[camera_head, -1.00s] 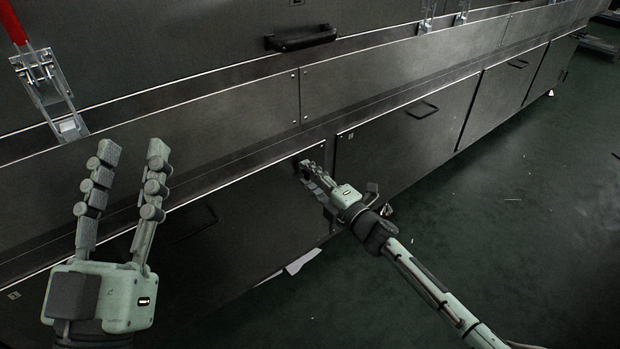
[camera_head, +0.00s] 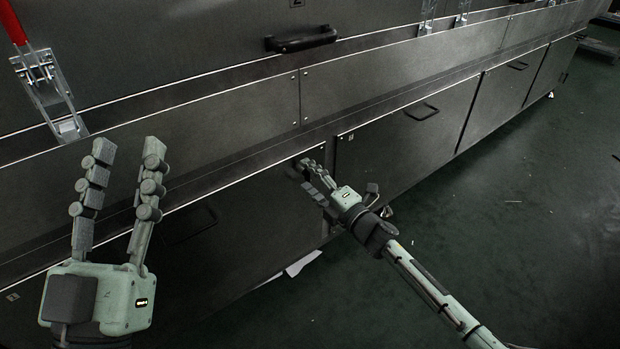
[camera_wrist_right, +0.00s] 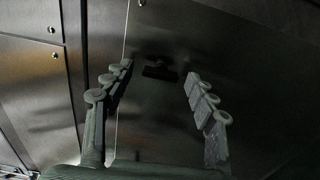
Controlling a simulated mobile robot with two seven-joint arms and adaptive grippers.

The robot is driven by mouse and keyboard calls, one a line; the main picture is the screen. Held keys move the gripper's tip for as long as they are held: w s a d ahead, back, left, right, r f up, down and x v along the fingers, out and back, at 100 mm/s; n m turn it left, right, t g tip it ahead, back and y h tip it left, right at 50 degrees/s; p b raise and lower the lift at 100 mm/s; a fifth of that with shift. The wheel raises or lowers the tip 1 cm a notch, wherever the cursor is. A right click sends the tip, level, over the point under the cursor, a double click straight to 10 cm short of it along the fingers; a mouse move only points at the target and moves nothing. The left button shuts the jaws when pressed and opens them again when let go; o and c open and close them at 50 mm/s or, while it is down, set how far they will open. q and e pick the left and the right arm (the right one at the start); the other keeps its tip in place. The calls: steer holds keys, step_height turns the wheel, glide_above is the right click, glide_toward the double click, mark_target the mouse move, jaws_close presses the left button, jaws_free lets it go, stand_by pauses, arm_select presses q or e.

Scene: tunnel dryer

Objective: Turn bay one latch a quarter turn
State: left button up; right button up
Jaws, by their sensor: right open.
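The bay one latch is a small dark turn-piece (camera_wrist_right: 160,73) on the metal door face, seen between my right gripper's fingers in the right wrist view. In the head view it sits near the upper right corner of the lower left door (camera_head: 250,208), mostly hidden by the fingers. My right gripper (camera_head: 311,176) is open, with its fingertips close to the door on either side of the latch; I cannot tell whether they touch it. My left gripper (camera_head: 128,150) is open and empty, raised in front of the panels at the left.
The lower left door has a dark handle (camera_head: 192,224). Another door (camera_head: 405,118) adjoins it on the right. A red-handled toggle clamp (camera_head: 45,88) is at upper left, and a black handle (camera_head: 302,40) above. White scrap (camera_head: 302,263) lies below the door. The green floor at right is mostly clear.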

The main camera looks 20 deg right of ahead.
steer(key=v, duration=1.2)
